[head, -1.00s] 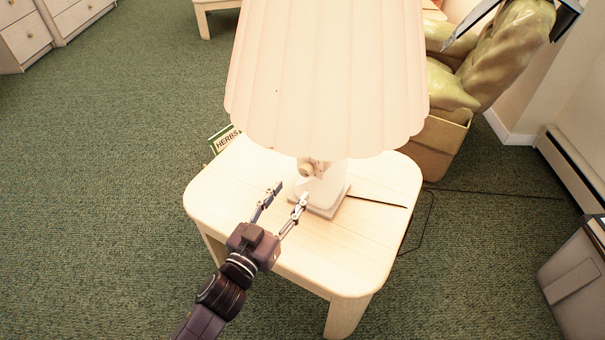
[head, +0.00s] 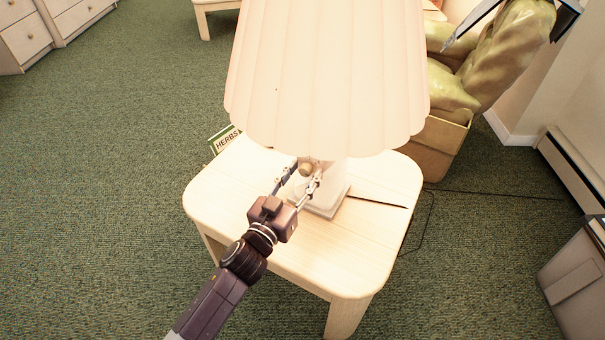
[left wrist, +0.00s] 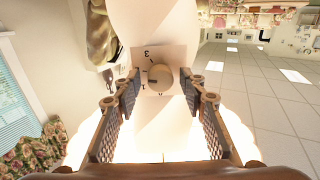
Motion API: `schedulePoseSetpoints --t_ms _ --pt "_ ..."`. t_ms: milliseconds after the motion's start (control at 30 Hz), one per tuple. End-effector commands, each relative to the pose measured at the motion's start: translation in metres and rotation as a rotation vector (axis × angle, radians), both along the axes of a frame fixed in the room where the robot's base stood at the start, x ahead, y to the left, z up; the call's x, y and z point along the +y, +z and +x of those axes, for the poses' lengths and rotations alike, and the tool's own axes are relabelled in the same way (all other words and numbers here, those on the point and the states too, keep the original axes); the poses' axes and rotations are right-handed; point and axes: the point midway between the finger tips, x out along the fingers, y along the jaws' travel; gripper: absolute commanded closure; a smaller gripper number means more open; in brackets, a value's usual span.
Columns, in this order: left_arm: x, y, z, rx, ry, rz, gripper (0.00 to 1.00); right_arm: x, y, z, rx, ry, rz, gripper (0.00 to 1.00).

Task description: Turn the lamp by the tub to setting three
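The lamp has a large cream pleated shade (head: 325,75) and a pale base (head: 330,190) on a light wooden side table (head: 235,200). A round tan knob (head: 306,169) is on the base; in the left wrist view the knob (left wrist: 160,79) sits on a plate with a "3" and a "1" visible. The knob's pointer is too small to read surely. My left gripper (head: 300,180) is open, its fingertips on either side of the knob; in the left wrist view gaps show beside it. My right gripper is not in view.
A "HERBS" box (head: 225,139) stands behind the table's left edge. A grey bin (head: 575,275) is at the right. A greenish cushioned chair (head: 490,65) is behind the table. A dark cord (head: 500,190) crosses the floor. Carpet at left is clear.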

Motion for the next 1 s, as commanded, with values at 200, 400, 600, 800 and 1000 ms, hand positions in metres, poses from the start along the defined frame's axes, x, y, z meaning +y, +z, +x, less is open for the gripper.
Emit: schedulePoseSetpoints --t_ms 200,400,600,800,1000 --pt "0.0002 0.0000 -0.0001 0.000 0.000 0.000 0.88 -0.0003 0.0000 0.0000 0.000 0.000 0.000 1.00" --pt "0.0003 0.0001 -0.0002 -0.001 0.000 0.002 1.00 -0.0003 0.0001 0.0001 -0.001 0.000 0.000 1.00" --pt "0.0002 0.0002 -0.0002 -0.018 0.000 0.031 1.00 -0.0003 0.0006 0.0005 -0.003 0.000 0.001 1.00" --pt "0.0001 0.0007 -0.0002 -0.070 0.001 0.123 1.00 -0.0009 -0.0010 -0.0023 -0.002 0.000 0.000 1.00" --pt "-0.0002 0.0003 -0.0003 -0.151 0.000 0.269 1.00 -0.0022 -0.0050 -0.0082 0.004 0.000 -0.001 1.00"
